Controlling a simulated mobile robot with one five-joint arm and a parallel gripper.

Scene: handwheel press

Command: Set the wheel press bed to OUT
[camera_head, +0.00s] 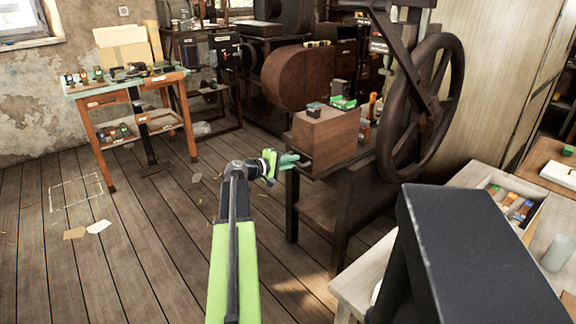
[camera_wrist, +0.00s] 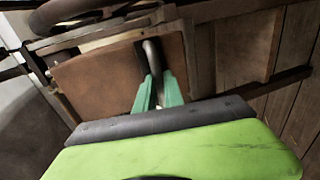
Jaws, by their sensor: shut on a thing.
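The wheel press (camera_head: 388,125) stands right of centre in the head view, with its large dark handwheel (camera_head: 452,70) on the right side. A brown box-shaped block (camera_head: 326,140) sits at the near left end of its bed level. My gripper (camera_head: 287,160) reaches the front of the press just below this block. In the wrist view my gripper's green fingertips (camera_wrist: 159,90) are shut on a dark grey bar handle (camera_wrist: 151,55), which lies against a brown panel (camera_wrist: 100,80). The gripper hides part of the handle. I cannot tell how far the bed is out.
A workbench (camera_head: 130,85) with small items stands at the back left. A bench with a tray (camera_head: 483,181) of coloured items is at the right. Small objects (camera_head: 342,103) stand on the block. The wooden floor (camera_head: 130,220) left of my arm is mostly clear.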

